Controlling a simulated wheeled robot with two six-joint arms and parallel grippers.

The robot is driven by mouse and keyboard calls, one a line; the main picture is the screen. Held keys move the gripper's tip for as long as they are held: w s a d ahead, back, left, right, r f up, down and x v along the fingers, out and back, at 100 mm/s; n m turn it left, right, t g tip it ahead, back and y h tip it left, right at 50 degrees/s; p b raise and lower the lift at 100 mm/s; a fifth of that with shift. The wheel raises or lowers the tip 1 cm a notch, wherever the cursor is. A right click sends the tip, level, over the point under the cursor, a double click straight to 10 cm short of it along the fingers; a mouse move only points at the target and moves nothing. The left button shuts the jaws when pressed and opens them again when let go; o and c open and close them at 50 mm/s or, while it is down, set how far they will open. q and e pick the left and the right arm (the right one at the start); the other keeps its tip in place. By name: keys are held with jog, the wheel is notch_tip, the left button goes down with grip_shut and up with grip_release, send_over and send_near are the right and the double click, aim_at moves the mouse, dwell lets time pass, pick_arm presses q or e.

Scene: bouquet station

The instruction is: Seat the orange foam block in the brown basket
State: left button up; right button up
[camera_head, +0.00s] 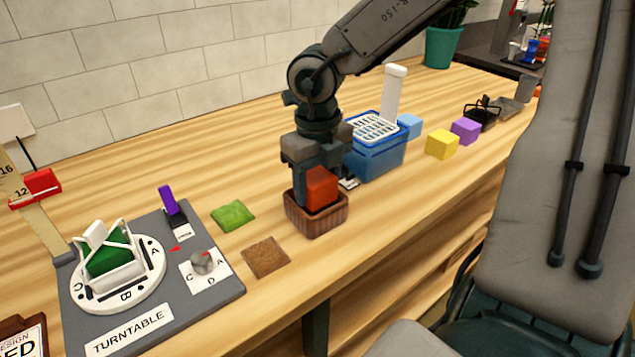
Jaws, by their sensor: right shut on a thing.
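The orange foam block (322,189) is a red-orange cube at the mouth of the brown basket (318,223). Its lower part is hidden by the basket's rim, and its upper part stands above it. My right gripper (318,178) points straight down over the basket and is shut on the block. I cannot tell whether the block touches the basket's bottom. My left gripper is not in view.
A blue bin with a white grid (376,155) stands just right of the basket. Blue (410,126), yellow (442,144) and purple (466,131) blocks lie further right. Green (233,215) and brown (265,257) squares and a turntable board (200,305) lie left.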

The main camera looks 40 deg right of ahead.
jog(key=shift+f+b, duration=0.1)
jog(key=shift+b, duration=0.4)
dwell(0.6)
dwell(0.3)
jog(key=o, duration=1.5)
jog(key=shift+o, duration=0.2)
jog(key=shift+r+p, duration=1.4)
jog(key=shift+r, duration=1)
jog(key=shift+r+p, duration=1.1)
jog(key=shift+r, duration=0.05)
